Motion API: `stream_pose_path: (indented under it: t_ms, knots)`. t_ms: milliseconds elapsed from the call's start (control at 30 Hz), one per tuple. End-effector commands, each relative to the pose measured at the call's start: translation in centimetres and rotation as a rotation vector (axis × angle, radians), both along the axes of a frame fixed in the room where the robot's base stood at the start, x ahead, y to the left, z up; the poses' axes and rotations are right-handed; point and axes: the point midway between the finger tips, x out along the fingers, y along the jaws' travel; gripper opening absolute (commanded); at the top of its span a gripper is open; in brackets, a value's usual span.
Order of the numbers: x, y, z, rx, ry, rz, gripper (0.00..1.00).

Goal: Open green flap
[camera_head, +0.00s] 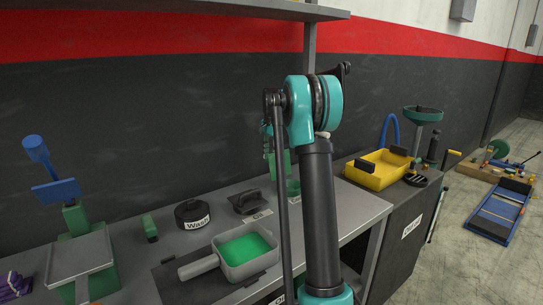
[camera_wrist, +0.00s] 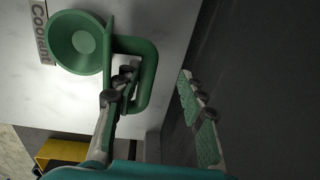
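A green round funnel-like piece (camera_wrist: 76,42) with a loop-shaped handle (camera_wrist: 152,75) shows in the wrist view beside a Coolant label; I take it as the green flap, but cannot be sure. My gripper (camera_wrist: 160,78) is open. Its left finger overlaps the loop's opening and its right finger is outside the loop, so the handle's outer bar lies between them. I cannot tell whether either finger touches it. In the head view, a green cup-like piece (camera_head: 292,188) stands at the bench's back, partly hidden by my arm. Whether it is raised or lowered is unclear.
A grey bench (camera_head: 350,212) holds a grey tray of green liquid (camera_head: 232,272), a round black container (camera_head: 192,214) and a dark handled lid (camera_head: 248,202). A yellow tray (camera_head: 372,180) stands to the right. A dark wall is close behind the bench.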

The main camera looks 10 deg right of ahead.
Motion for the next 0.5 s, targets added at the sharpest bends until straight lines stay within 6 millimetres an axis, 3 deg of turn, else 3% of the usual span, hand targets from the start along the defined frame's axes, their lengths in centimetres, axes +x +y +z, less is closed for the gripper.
stream_pose_path:
  t_ms: [500]
  knots:
    - [-0.11, -0.09, 0.15, 0.000, 0.000, -0.002, 0.36]
